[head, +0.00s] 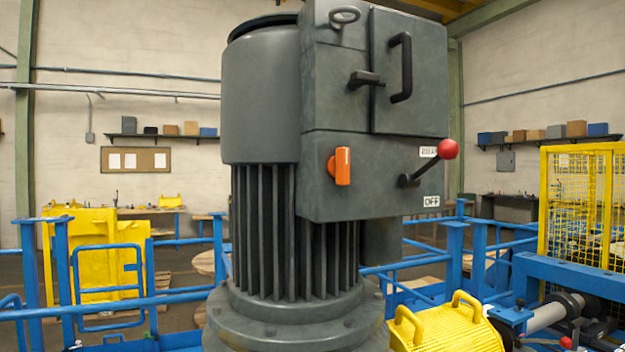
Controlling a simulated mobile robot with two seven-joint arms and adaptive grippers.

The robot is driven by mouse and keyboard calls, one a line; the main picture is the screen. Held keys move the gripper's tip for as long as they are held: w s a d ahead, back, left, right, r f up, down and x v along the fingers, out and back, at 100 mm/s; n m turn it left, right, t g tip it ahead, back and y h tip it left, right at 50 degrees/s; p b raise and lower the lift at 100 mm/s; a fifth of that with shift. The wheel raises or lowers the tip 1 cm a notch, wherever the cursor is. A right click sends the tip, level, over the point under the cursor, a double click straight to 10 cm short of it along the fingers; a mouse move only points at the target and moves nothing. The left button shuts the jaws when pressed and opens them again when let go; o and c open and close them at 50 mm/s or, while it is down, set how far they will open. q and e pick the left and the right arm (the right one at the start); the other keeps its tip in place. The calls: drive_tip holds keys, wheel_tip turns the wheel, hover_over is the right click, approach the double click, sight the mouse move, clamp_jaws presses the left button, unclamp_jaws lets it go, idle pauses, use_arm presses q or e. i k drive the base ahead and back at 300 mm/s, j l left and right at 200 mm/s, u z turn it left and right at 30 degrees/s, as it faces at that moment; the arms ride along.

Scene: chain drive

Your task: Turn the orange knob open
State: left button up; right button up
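The orange knob (342,166) sits on the front of the dark grey control box (376,205), toward its left side. Its grip bar stands upright, and a smaller orange part shows just to its left. The box is mounted on a large grey motor (262,95) with vertical fins. Neither of my grippers shows in the head view, and nothing touches the knob.
A lever with a red ball (447,149) sticks out right of the knob, between two labels, the lower reading OFF. A cabinet door with a black handle (401,67) is above. Blue rails (110,308) and a yellow ribbed cover (455,328) surround the motor's base.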

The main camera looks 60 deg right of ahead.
sight(338, 166)
drive_tip(key=z, duration=2.05)
